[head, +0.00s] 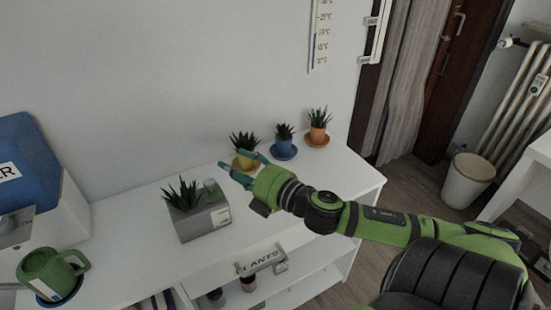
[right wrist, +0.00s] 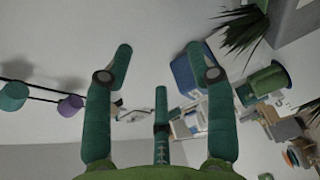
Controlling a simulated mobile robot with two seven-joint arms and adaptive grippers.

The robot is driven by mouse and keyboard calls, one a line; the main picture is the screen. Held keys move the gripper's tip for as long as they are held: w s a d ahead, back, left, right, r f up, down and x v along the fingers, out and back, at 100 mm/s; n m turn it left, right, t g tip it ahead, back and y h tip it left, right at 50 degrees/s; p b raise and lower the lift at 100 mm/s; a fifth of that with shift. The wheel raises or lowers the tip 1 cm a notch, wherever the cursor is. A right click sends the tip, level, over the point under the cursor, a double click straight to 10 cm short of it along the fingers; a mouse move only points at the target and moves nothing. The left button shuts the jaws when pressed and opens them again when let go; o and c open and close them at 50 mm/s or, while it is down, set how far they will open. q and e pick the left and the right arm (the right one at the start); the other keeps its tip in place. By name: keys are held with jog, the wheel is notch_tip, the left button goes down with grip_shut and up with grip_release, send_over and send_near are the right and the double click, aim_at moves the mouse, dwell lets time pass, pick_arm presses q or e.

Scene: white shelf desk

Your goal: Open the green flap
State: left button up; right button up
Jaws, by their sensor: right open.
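I cannot make out for certain which part is a green flap. A small pale green piece (head: 210,187) stands up at the right end of a grey planter (head: 203,224) on the white shelf desk (head: 128,218); its shape is too small to tell. My right gripper (head: 231,160) is above the desk, to the upper right of that piece, with its fingers spread and empty. In the right wrist view its three teal fingers (right wrist: 158,62) stand apart with nothing between them. My left gripper is not in view.
Three small potted plants, yellow (head: 243,162), blue (head: 284,147) and orange (head: 318,134), stand along the back of the desk. A green watering can (head: 42,272) and a blue box (head: 38,160) are at the left. The desk top between can and planter is clear.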

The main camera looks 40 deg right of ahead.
jog(key=s+d+f+m+g+h, duration=0.1)
jog(key=s+f+m+g+h, duration=0.2)
jog(key=f+m, duration=0.3)
jog(key=s+d+f+m+g+h, duration=0.1)
jog(key=s+f+m+g+h, duration=0.2)
jog(key=f, duration=0.5)
jog(key=s+a+f+m+g, duration=0.2)
jog(key=s+a+f+m, duration=0.1)
jog(key=f, duration=0.4)
jog(key=s+a+f+m+g+y+p, duration=0.1)
jog(key=s+a+f+m+g, duration=0.1)
jog(key=s+f, duration=0.4)
jog(key=shift+s+a+f+m+g+y, duration=0.3)
jog(key=shift+a+f+m+g, duration=0.1)
jog(key=shift+m+g, duration=0.2)
